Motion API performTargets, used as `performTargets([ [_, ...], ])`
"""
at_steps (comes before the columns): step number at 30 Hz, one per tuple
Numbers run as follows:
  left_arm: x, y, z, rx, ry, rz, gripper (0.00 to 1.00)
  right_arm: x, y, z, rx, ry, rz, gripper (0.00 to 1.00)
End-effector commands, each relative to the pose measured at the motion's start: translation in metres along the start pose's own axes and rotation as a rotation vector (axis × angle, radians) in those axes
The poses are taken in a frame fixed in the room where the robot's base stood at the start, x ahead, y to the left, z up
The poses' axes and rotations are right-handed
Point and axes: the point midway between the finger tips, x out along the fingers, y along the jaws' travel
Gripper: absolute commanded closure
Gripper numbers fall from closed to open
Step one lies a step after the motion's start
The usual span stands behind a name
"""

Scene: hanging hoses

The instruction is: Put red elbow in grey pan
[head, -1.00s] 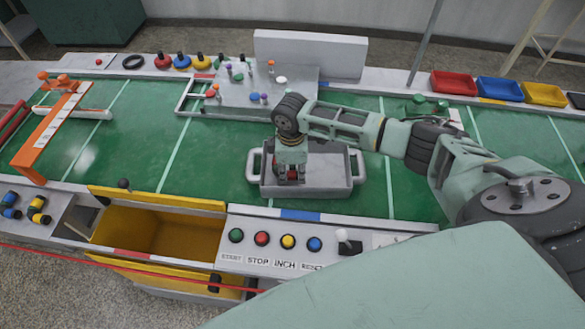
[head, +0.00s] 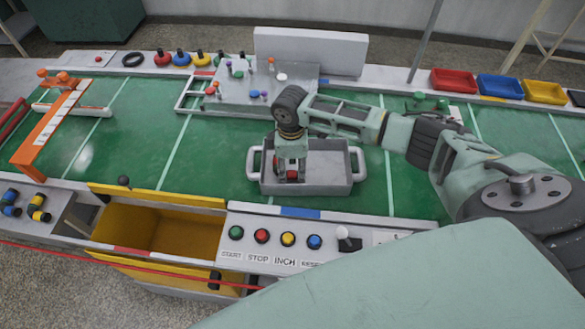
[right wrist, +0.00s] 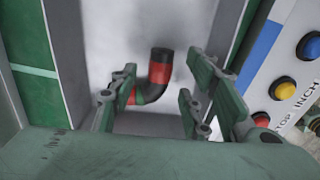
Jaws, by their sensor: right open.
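The red elbow, a bent pipe with black ends (right wrist: 157,72), lies on the floor of the grey pan (right wrist: 100,30). In the head view the grey pan (head: 336,184) stands on the green table, and only a little of the elbow's red shows low between the fingers. My right gripper (head: 290,172) points down inside the pan. In the right wrist view its fingers (right wrist: 160,98) are spread apart, one on each side of the elbow's near part. Contact with the elbow cannot be told. My left gripper is not in view.
An open yellow drawer (head: 155,232) and a button panel (head: 270,254) lie in front of the pan. A grey board with coloured knobs (head: 245,90) is behind it. An orange frame (head: 50,133) stands at left. Green table (head: 215,160) left of the pan is clear.

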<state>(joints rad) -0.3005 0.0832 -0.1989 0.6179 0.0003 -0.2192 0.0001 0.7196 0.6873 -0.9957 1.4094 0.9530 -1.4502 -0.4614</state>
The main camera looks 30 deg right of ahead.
Motion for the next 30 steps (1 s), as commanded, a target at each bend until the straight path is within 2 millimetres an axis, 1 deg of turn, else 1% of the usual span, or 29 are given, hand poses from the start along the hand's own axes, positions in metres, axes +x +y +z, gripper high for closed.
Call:
performTargets([
  [1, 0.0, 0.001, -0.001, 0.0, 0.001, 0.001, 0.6, -0.01, 0.002, 0.0, 0.0, 0.003, 0.004, 0.57],
  [6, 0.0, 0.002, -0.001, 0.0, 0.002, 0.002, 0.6, -0.047, 0.001, 0.0, -0.001, 0.002, 0.005, 0.57],
  [12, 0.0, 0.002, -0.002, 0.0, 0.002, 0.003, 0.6, -0.085, 0.001, 0.0, 0.0, 0.002, 0.003, 0.57],
  [15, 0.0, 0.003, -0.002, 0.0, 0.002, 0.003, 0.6, -0.097, 0.001, 0.0, 0.0, 0.001, 0.002, 0.57],
  [20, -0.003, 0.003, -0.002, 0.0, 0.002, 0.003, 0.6, -0.108, 0.0, 0.0, 0.0, 0.0, 0.002, 0.57],
  [30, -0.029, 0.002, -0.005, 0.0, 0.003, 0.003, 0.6, -0.13, 0.0, 0.0, 0.0, 0.0, 0.0, 0.57],
])
